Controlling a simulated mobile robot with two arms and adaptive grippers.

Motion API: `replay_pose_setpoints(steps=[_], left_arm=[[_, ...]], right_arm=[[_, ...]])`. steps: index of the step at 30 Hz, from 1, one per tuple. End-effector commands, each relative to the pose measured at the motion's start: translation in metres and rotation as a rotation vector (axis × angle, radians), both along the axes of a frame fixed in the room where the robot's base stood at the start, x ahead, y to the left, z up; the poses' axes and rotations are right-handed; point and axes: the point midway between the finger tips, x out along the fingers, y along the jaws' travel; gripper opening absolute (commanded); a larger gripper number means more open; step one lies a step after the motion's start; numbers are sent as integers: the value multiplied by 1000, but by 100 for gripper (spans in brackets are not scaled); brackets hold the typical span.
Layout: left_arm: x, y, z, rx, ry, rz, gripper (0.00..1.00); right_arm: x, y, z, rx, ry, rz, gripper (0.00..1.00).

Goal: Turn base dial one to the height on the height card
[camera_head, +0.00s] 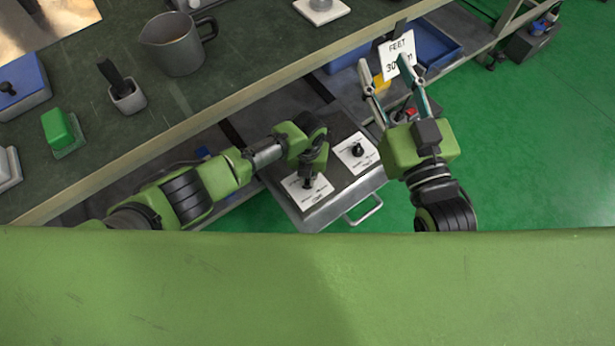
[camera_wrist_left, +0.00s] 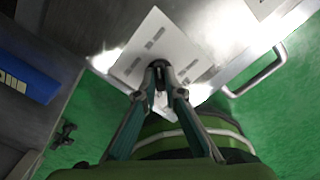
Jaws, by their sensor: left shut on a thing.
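My left gripper (camera_head: 307,178) reaches down over the left white dial plate (camera_head: 318,190) on the grey metal base. In the left wrist view its fingertips (camera_wrist_left: 161,86) are shut on a small dark dial (camera_wrist_left: 159,66) at the middle of the plate (camera_wrist_left: 180,47). The dial's pointer direction is mostly hidden, and the plate's marks are too blurred to read. A second dial (camera_head: 358,150) on its own white plate sits to the right, free.
The grey base (camera_head: 336,196) has a metal handle (camera_head: 365,212) on its front. The dark green bench (camera_head: 235,85) above carries a metal jug (camera_head: 175,45), a green block (camera_head: 60,128) and a black-handled tool (camera_head: 112,78). A blue bin (camera_head: 435,45) stands behind the card. Green floor is open at right.

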Motion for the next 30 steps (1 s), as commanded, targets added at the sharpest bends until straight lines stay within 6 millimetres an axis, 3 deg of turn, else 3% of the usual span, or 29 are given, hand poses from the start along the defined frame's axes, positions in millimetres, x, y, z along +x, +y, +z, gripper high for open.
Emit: replay_pose_setpoints(steps=[4, 6, 7, 25, 30], left_arm=[[-4, 2, -8, 1, 4, 1, 0], [-4, 2, -8, 1, 4, 1, 25], [-4, 2, -8, 1, 4, 1, 26], [-4, 1, -5, 0, 6, 2, 26], [-3, 0, 6, -2, 4, 1, 26]], right_arm=[[0, 0, -2, 0, 0, 0, 40], [0, 0, -2, 0, -1, 0, 40], [0, 0, -2, 0, -1, 0, 40], [1, 0, -2, -1, 2, -1, 40], [0, 0, -1, -1, 1, 0, 40]])
